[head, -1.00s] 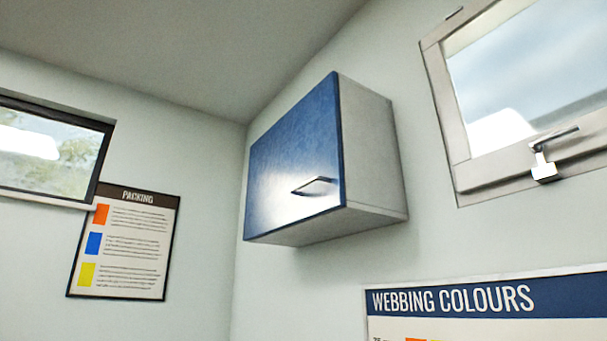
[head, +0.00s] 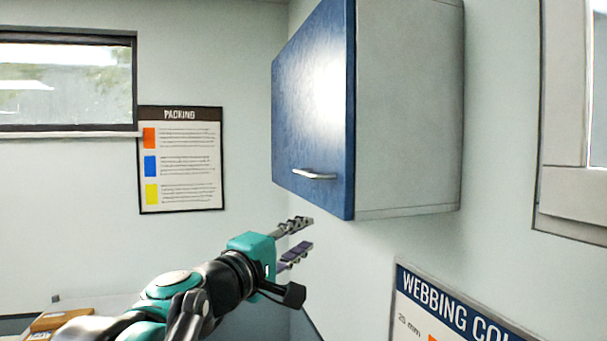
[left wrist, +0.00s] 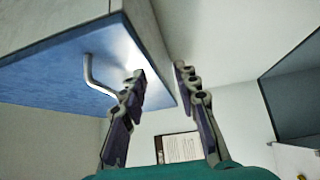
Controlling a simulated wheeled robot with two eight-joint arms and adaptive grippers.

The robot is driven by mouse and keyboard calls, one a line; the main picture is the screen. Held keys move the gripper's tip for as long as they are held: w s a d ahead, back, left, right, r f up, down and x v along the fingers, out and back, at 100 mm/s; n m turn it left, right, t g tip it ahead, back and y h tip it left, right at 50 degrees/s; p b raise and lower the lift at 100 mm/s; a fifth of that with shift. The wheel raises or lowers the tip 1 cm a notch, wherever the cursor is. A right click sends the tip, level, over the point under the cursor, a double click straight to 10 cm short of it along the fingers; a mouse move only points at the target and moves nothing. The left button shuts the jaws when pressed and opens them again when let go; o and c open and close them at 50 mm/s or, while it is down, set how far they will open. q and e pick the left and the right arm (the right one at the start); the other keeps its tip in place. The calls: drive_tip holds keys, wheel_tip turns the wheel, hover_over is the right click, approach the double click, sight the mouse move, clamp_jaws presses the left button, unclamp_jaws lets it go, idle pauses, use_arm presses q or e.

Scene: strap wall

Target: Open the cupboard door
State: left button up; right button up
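The wall cupboard (head: 410,110) has grey sides and a blue door (head: 315,110), which is shut. A silver bar handle (head: 314,175) sits low on the door; it also shows in the left wrist view (left wrist: 92,75), left of the fingers. My left gripper (head: 306,235) is open and empty, below the handle and apart from it in the head view. In the left wrist view its two fingers (left wrist: 162,78) stand apart, with the door's blue face behind the left finger. My right gripper is in neither view.
A packing poster (head: 181,190) and a dark-framed window (head: 66,128) are on the left wall. A webbing colours poster (head: 450,310) is below the cupboard, and a window frame (head: 575,195) is at the right. Brown items (head: 60,318) lie at lower left.

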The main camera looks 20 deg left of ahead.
sight(302, 175)
use_arm(q)
wheel_tip(302, 175, up, 9)
drive_tip(key=a+n+t+y+p, duration=0.1)
drive_tip(key=a+n+p, duration=0.2)
drive_tip(key=shift+t+y, duration=0.3)
drive_tip(key=shift+y, duration=0.1)
drive_tip(key=p+x, duration=0.2)
drive_tip(key=x, duration=0.6)
drive_tip(key=shift+w, duration=0.25)
drive_tip(key=shift+s+r, duration=0.1)
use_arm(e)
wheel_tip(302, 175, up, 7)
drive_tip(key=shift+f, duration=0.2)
use_arm(q)
clamp_jaws()
